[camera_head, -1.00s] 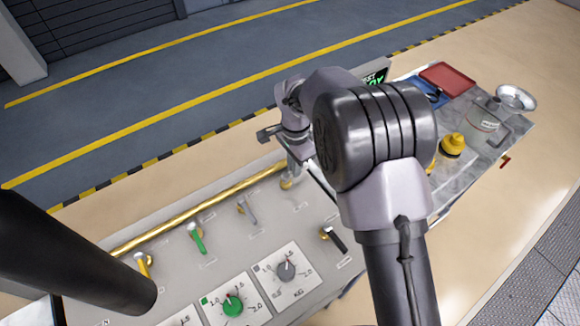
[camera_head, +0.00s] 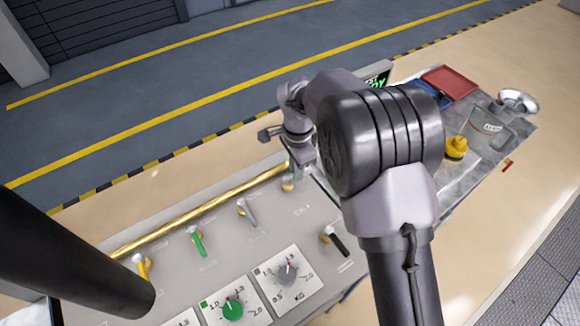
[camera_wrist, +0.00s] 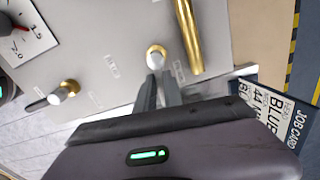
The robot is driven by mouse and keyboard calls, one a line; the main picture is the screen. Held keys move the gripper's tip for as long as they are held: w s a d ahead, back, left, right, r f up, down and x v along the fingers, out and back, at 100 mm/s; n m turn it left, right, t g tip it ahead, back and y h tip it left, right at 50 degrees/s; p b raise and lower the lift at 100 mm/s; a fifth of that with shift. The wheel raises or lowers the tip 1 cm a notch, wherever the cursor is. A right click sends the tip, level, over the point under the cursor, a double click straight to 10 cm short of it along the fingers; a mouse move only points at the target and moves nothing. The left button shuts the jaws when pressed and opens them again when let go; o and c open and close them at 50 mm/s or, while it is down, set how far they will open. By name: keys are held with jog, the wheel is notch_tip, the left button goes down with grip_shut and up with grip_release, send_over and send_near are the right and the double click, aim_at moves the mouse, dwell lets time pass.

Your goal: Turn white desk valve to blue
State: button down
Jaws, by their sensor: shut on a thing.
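A valve with a pale, whitish hub on a brass base (camera_wrist: 156,55) stands on the grey desk panel, near the end of the brass pipe. In the head view its brass base (camera_head: 288,184) shows just below my gripper (camera_head: 297,160). In the wrist view my gripper (camera_wrist: 160,88) has its two dark fingers close together against the near side of this valve, shut on its handle. The fingers hide most of the handle, so its exact angle is unclear. The label beside it is too small to read.
Other valves on the panel have grey (camera_head: 247,212), green (camera_head: 197,241), yellow (camera_head: 143,267) and black (camera_head: 336,241) handles. A brass pipe (camera_head: 205,209) runs along the back edge. A job card (camera_wrist: 268,110) reading BLUE lies right of my gripper. A red tray (camera_head: 450,82) is farther right.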

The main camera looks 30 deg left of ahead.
jog(key=m+b, duration=0.2)
jog(key=m, duration=0.1)
jog(key=s+d+m+b, duration=0.1)
jog(key=m, duration=0.1)
jog(key=shift+s+f, duration=0.1)
jog(key=shift+f, duration=0.15)
jog(key=m+b, duration=0.1)
jog(key=m, duration=0.1)
jog(key=s+m+b, duration=0.1)
jog(key=m, duration=0.1)
jog(key=m+b, duration=0.1)
jog(key=shift+s+d+m, duration=0.2)
jog(key=shift+d+m, duration=0.1)
jog(key=shift+m, duration=0.1)
jog(key=m+b, duration=0.2)
jog(key=m, duration=0.1)
jog(key=shift+s, duration=0.4)
jog(key=shift+s+a+m+b, duration=0.1)
jog(key=shift+s+m+b, duration=0.1)
jog(key=shift+m+b, duration=0.35)
jog(key=shift+s+a+m+b, duration=0.1)
jog(key=shift+s+m+b, duration=0.1)
jog(key=shift+m, duration=0.65)
jog(key=shift+r, duration=0.1)
jog(key=c, duration=1.5)
grip_release()
jog(key=shift+o, duration=0.2)
jog(key=shift+w, duration=0.1)
